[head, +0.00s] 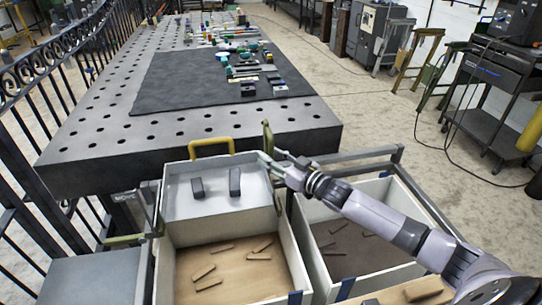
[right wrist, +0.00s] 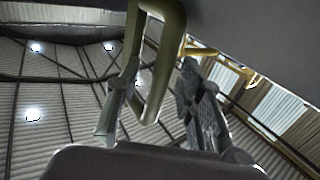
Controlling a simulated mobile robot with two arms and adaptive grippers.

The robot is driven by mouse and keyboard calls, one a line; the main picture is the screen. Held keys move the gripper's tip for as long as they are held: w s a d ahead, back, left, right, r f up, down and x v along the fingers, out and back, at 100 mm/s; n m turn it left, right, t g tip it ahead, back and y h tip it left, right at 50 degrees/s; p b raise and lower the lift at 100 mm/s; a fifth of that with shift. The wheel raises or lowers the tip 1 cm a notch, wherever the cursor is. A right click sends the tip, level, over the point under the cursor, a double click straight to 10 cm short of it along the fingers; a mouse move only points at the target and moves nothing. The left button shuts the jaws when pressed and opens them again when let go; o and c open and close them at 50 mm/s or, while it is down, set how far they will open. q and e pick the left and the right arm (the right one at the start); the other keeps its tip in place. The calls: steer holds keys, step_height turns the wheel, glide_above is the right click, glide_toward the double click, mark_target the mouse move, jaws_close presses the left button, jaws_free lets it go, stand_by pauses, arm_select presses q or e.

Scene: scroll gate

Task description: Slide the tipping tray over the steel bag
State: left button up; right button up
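The tipping tray (head: 222,212) is a pale grey open tray with two dark blocks in it and a yellow handle (head: 211,143) at its far edge. It sits over the far part of a white-walled bag with a tan floor (head: 225,262). A second bag with a dark brown floor (head: 352,232) is to its right. I cannot tell which is the steel bag. My right gripper (head: 268,158) is at the tray's far right corner, by an olive handle (head: 268,135). In the right wrist view its fingers are apart, with the olive handle (right wrist: 160,100) between them. My left gripper is out of view.
A perforated steel table (head: 100,145) with a dark mat and tools stands just beyond the tray. A black railing (head: 40,85) runs along the left. A third bin with tan pieces (head: 423,289) is at the lower right.

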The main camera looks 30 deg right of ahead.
steer(key=shift+w, duration=0.2)
steer(key=shift+c, duration=0.5)
jaws_close()
stand_by(0.4)
